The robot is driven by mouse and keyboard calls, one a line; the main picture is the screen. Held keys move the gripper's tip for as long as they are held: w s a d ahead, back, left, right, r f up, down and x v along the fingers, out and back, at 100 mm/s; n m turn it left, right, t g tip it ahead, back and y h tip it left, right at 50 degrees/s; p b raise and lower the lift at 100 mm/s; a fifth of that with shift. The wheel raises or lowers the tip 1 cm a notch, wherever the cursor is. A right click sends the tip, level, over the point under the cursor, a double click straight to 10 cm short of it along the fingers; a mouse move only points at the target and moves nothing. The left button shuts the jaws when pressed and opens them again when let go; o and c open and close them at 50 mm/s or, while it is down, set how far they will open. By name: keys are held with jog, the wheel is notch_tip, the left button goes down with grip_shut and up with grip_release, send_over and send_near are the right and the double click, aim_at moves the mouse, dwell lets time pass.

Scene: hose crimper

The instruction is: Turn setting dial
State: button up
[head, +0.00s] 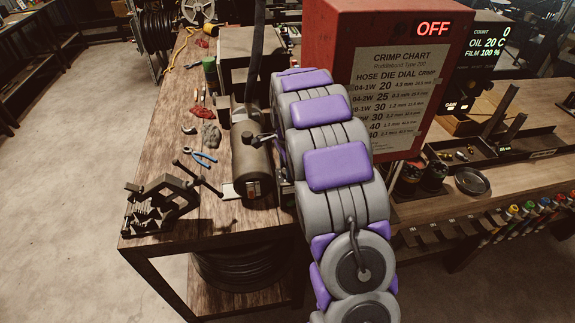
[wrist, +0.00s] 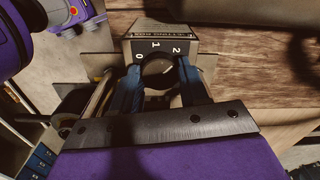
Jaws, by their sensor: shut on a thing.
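The setting dial (wrist: 158,67) is a dark round knob on the face of a setting box (wrist: 157,27) in the wrist view. The numbers 0, 1 and 2 show around its upper side. My gripper (wrist: 160,76) has its two blue fingers on the left and right sides of the dial and is shut on it. The dial's lower part and any pointer on it are hard to make out. In the head view my arm covers the dial and the gripper.
In the head view a red cabinet (head: 345,40) with a crimp chart (head: 398,95) and a lit OFF sign stands behind my arm. A vise (head: 160,205), blue-handled pliers (head: 203,157) and a dark cylinder (head: 251,165) are on the wooden bench (head: 185,100). The floor at left is clear.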

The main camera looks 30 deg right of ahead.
jog(key=shift+w, duration=0.1)
jog(key=o, duration=1.1)
jog(key=shift+c, duration=0.2)
jog(key=shift+r, duration=0.1)
notch_tip(320, 180, up, 17)
jog(key=p, duration=0.1)
jog(key=shift+r, duration=0.1)
jog(key=s+a+f+n+b, duration=0.1)
jog(key=s+a+f+n, duration=0.2)
jog(key=s, duration=1)
jog(key=s+a+f+n+g+b, duration=0.1)
jog(key=s+a+f+n, duration=0.2)
jog(key=s+a+n, duration=0.5)
jog(key=s+a+f+n+b, duration=0.2)
jog(key=s+a+n, duration=0.3)
jog(key=s, duration=1.4)
jog(key=n, duration=0.3)
jog(key=shift+a+f+g, duration=0.3)
jog(key=shift+f+g, duration=0.1)
